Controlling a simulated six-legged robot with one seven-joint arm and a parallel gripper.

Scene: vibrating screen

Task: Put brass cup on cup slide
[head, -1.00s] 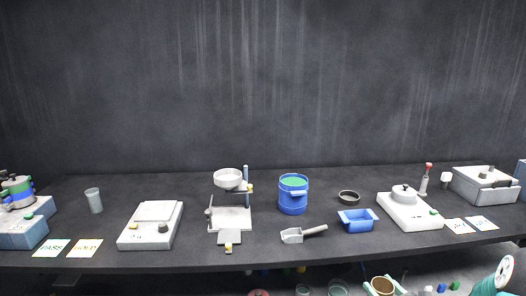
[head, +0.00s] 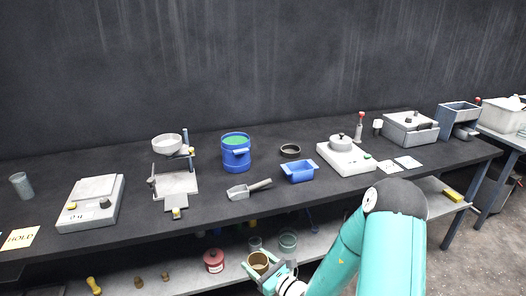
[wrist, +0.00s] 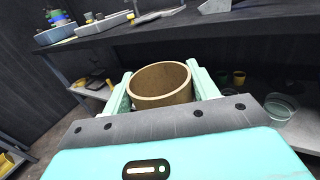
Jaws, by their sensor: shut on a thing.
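The brass cup (head: 258,260) is between the fingers of my gripper (head: 264,269), at the height of the lower shelf. In the wrist view the brass cup (wrist: 158,98) shows its open mouth upward, with one pale green finger of my gripper (wrist: 162,92) on each side, shut on it. A funnel stand with a white bowl (head: 167,144) stands on the bench at left. What looks like the cup slide (head: 173,200) is the small grey plate with a yellow knob at the front of that stand's base. It is empty, up and left of my gripper.
The bench front edge (head: 130,237) lies between cup and stand. A blue bucket (head: 236,156), scoop (head: 248,189) and blue tray (head: 300,172) stand to the stand's right. A red jar (head: 213,260) and glass jars (head: 288,241) are on the lower shelf.

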